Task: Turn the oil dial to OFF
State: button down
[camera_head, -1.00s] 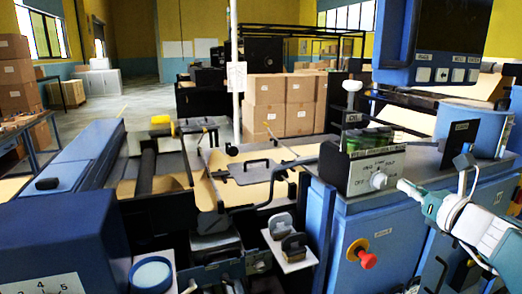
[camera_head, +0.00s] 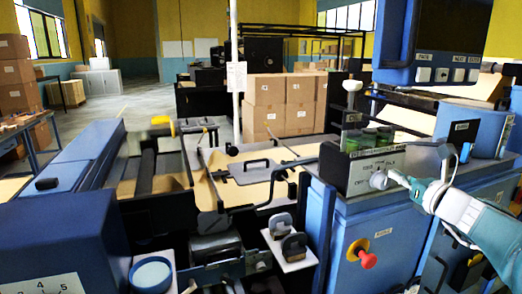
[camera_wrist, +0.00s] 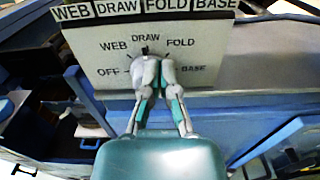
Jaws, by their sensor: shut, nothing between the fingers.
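The oil dial (camera_head: 378,180) is a round pale knob on the front of a grey panel, on the blue cabinet at right. In the wrist view the panel (camera_wrist: 105,72) reads OFF, WEB, DRAW, FOLD and BASE in an arc. The fingers cover most of the knob (camera_wrist: 140,64) there. A dark mark shows at its top, below DRAW, but the setting is not certain. My gripper (camera_head: 394,177) is shut and empty, coming from the right with its fingertips at the dial. In the wrist view the fingertips (camera_wrist: 152,62) overlap the knob; contact is unclear.
Green-topped containers (camera_head: 368,138) stand above the panel. A red knob (camera_head: 368,261) on a yellow base sits lower on the cabinet front. A blue-framed screen (camera_head: 430,40) hangs above at right. The machine bed with a handled plate (camera_head: 252,171) lies left.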

jog(key=shift+w+a, duration=0.15)
jog(key=shift+w, duration=0.3)
jog(key=shift+a+f, duration=0.1)
jog(key=shift+f, duration=0.1)
dwell(0.4)
jog(key=shift+s+a+r, duration=0.1)
jog(key=shift+s+a, duration=0.2)
jog(key=shift+a, duration=0.35)
jog(key=shift+s+a, duration=0.15)
jog(key=shift+a, duration=0.25)
dwell(0.4)
jog(key=shift+a+r, duration=0.15)
jog(key=shift+r, duration=0.05)
jog(key=v, duration=0.6)
dwell(0.4)
jog(key=shift+s+r, duration=0.1)
